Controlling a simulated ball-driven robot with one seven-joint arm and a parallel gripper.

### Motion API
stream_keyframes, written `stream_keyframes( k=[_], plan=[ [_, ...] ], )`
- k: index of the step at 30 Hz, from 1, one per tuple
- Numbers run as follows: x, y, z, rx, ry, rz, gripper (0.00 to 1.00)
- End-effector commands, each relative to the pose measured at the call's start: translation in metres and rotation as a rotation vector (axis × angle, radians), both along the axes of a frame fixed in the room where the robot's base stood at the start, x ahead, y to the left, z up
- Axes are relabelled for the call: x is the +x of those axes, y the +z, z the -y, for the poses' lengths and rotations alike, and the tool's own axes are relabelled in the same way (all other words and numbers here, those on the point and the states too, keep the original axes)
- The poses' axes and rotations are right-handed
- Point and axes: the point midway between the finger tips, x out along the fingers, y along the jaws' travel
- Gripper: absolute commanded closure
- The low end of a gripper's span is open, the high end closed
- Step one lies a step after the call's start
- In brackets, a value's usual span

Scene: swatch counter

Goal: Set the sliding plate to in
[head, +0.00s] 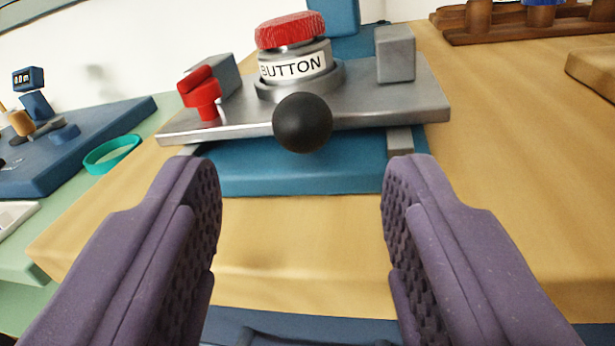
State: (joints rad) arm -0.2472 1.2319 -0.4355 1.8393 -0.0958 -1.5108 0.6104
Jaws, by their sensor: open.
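The sliding plate (357,107) is a grey metal plate at the top centre of the head view. It rests over a blue base (290,172), with the base's front part showing below the plate's near edge. A black ball knob (302,122) sticks out at the plate's near edge. On the plate stand a red button (290,30) on a collar labelled BUTTON, a red clamp-like piece (201,92) and grey blocks. My gripper (302,205) is open and empty, its two purple fingers below the knob in the picture, apart from it on either side.
A wooden rack (500,22) stands at the back right, with a wooden piece (595,68) at the right edge. On the left are a teal ring (112,154) and a dark blue board (85,140) with small items.

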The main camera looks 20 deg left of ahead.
Motion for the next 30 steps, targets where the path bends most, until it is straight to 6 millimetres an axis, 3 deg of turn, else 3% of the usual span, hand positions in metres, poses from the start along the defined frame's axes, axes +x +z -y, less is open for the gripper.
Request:
stream_keyframes(
  k=[7,17,18,20,24,25,30],
  plan=[
    [0.038,-0.002,-0.008,-0.002,0.000,0.001,0.48],
    [0.046,0.000,-0.009,0.000,-0.002,0.000,0.48],
    [0.046,0.000,-0.009,0.000,-0.002,0.000,0.50],
    [0.046,0.000,-0.009,0.000,-0.002,0.000,0.64],
    [0.046,0.000,-0.009,0.000,-0.002,0.000,0.96],
    [0.046,0.000,-0.009,0.000,-0.001,0.000,1.00],
    [0.047,0.000,-0.009,0.000,-0.001,0.001,1.00]
  ],
)
